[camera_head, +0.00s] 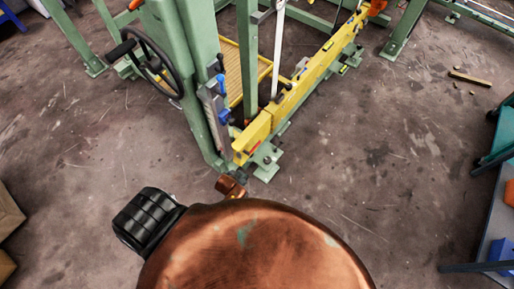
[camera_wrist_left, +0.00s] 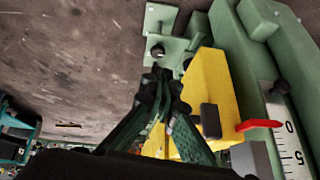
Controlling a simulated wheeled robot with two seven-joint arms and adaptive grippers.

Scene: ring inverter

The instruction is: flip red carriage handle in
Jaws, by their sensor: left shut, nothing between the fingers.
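A small red pointed piece (camera_wrist_left: 258,125) sticks out beside the yellow carriage block (camera_wrist_left: 207,85) and points along a white scale (camera_wrist_left: 286,130) in the left wrist view. In the head view a small red spot (camera_head: 254,148) shows near the front end of the yellow beam (camera_head: 290,98). I cannot tell whether either is the carriage handle. My left gripper (camera_wrist_left: 158,84) is shut and empty, its dark fingertips in front of the yellow block; I cannot tell whether they touch it. My right gripper is not in view.
A green frame (camera_head: 180,60) with a black handwheel (camera_head: 150,68) stands on the left, with blue-handled parts (camera_head: 222,115) on its near post. A bench edge with a blue item (camera_head: 502,252) is at the right. Open floor (camera_head: 390,175) lies between.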

